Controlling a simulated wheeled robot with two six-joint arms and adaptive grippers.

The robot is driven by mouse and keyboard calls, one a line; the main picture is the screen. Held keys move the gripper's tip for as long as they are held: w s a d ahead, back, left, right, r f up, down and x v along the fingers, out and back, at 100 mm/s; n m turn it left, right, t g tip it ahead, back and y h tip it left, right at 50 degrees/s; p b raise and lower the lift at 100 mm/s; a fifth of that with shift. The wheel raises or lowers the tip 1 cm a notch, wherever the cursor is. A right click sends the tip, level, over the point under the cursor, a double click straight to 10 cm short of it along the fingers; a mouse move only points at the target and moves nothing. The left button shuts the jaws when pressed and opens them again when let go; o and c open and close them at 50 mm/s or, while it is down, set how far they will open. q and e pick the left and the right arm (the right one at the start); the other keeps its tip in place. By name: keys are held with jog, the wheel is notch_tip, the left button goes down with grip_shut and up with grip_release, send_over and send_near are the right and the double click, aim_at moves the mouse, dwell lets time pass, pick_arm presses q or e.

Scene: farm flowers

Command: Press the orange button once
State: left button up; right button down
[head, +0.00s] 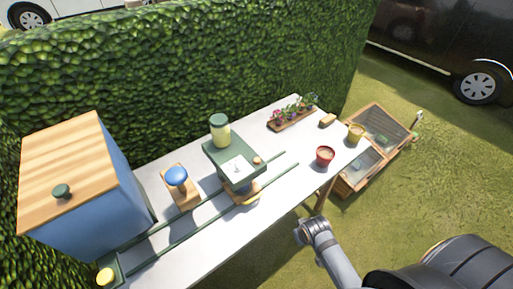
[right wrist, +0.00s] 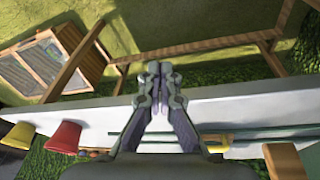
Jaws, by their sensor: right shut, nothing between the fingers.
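A small orange button (head: 258,160) sits on the right part of the top of a green machine (head: 212,150) in the head view. The machine stands on the white table and carries a jar (head: 220,131). In the right wrist view my right gripper (right wrist: 158,68) is shut and empty, its fingertips together over the table's edge. In the head view my right arm comes in from the lower right, in front of the table and apart from the button; its fingers are not clear there. I cannot pick out the button in the wrist view. My left gripper is not in view.
On the white table (head: 213,240) stand a blue box (head: 85,215) with a wooden lid, a blue knob (head: 177,176) on a wooden base, green rails, a red pot (head: 325,156), a yellow pot (head: 355,133) and a flower tray (head: 292,119). A hedge stands behind.

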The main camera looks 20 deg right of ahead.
jog(key=w+a+r+p, duration=0.1)
jog(key=w+r+p, duration=0.2)
jog(key=r, duration=0.9)
notch_tip(320, 180, up, 18)
jog(key=r+m+t+y+p, duration=0.1)
jog(key=m+t+y+p, duration=0.2)
jog(key=m+t+y, duration=0.15)
send_over(259, 160)
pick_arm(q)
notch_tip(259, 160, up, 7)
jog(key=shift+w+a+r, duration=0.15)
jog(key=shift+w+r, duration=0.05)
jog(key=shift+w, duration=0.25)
pick_arm(e)
jog(key=shift+t, duration=0.25)
jog(key=shift+f, duration=0.2)
notch_tip(259, 160, down, 8)
jog(key=b, duration=0.7)
jog(key=shift+r+b, duration=0.1)
jog(key=shift+b, duration=0.3)
jog(key=shift+f, duration=0.4)
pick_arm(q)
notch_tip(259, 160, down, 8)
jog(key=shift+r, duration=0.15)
